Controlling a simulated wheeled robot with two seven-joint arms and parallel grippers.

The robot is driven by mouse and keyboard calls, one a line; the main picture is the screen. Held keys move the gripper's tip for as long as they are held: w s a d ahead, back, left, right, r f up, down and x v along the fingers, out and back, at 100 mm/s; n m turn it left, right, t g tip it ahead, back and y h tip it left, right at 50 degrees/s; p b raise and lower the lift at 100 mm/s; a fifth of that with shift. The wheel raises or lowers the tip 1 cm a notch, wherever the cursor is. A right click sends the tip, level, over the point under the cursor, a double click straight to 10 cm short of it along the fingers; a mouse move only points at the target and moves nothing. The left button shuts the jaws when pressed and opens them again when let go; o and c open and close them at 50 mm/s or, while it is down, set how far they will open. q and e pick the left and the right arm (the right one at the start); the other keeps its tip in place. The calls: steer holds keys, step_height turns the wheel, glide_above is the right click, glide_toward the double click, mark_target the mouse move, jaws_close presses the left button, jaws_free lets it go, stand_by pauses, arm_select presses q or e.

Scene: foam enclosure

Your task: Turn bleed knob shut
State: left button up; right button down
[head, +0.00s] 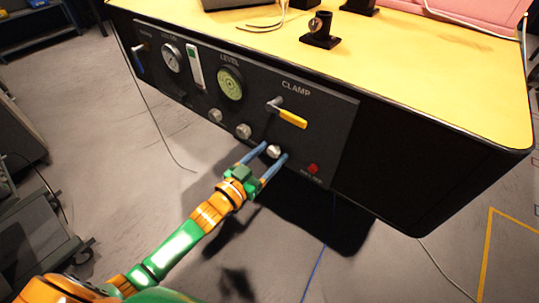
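A dark control panel (322,134) on the front of the yellow-topped bench carries three silver knobs in a row: a left one (215,115), a middle one (243,131) and a right one (274,151). Their labels are too small to read, so I cannot tell which is the bleed knob. My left gripper (274,152) reaches up from below with its two blue fingers apart. The fingertips lie on either side of the right knob, with slight gaps seeming to show; contact is unclear. My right gripper is not in view.
Above the knobs are a yellow clamp lever (292,118), a green level dial (230,83) and a white gauge (171,58). A red button (313,168) sits right of my fingers. Black fixtures (320,31) stand on the bench top. Thin cables lie on the open floor.

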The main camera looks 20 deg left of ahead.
arm_select(q)
jaws_close()
steer(key=m+p, duration=0.1)
steer(key=m, duration=0.2)
steer(key=shift+r, duration=0.1)
steer(key=m, duration=0.2)
steer(key=shift+m+p, duration=0.4)
steer(key=m, duration=0.3)
steer(key=shift+m, duration=1.7)
